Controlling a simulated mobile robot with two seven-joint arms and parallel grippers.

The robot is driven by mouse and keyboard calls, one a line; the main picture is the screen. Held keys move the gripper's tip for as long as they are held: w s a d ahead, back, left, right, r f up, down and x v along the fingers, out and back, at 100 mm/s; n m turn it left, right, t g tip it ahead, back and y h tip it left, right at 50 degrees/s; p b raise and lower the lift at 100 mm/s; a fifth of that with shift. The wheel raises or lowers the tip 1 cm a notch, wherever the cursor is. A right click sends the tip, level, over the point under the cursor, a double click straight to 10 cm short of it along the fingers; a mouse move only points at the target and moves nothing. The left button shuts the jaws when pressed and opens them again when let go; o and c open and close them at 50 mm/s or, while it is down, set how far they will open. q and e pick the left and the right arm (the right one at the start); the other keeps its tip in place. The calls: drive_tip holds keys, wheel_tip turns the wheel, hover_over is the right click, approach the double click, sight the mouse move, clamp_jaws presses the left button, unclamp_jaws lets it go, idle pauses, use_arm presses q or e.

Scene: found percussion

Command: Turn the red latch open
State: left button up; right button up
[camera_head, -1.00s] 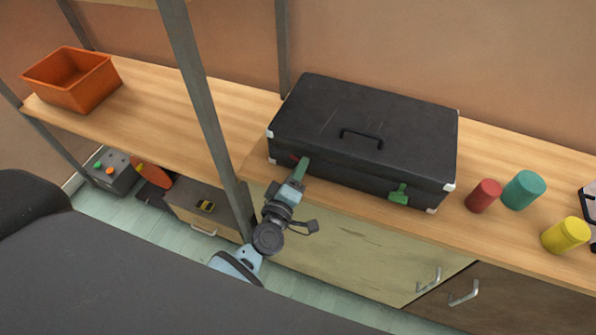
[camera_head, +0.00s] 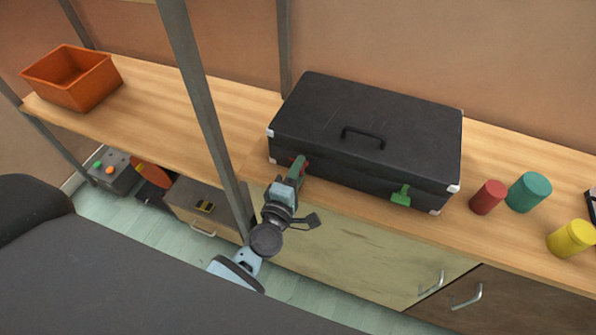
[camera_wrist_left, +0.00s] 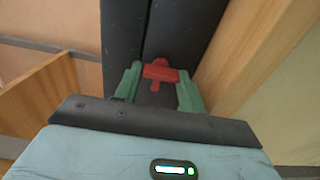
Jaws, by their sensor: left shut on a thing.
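A black case (camera_head: 365,120) with pale corner caps lies closed on the wooden shelf, its handle on the top. The red latch (camera_wrist_left: 160,72) is on its front left side; a bit of its red also shows in the head view (camera_head: 293,159). In the left wrist view it sits between the green fingers of my left gripper (camera_wrist_left: 160,85), which is shut on it. In the head view my left gripper (camera_head: 300,167) reaches up to the case's front from below. A green latch (camera_head: 401,195) is on the front right. My right gripper is out of view.
A grey post (camera_head: 205,110) stands left of my left arm. An orange bin (camera_head: 72,78) is at far left. The shelf between bin and case is mostly clear.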

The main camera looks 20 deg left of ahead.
use_arm(q)
drive_tip(key=o, duration=1)
drive_tip(key=shift+s, duration=0.1)
drive_tip(key=s, duration=0.7)
drive_tip(key=shift+s+a, duration=0.15)
drive_tip(key=shift+s, duration=0.2)
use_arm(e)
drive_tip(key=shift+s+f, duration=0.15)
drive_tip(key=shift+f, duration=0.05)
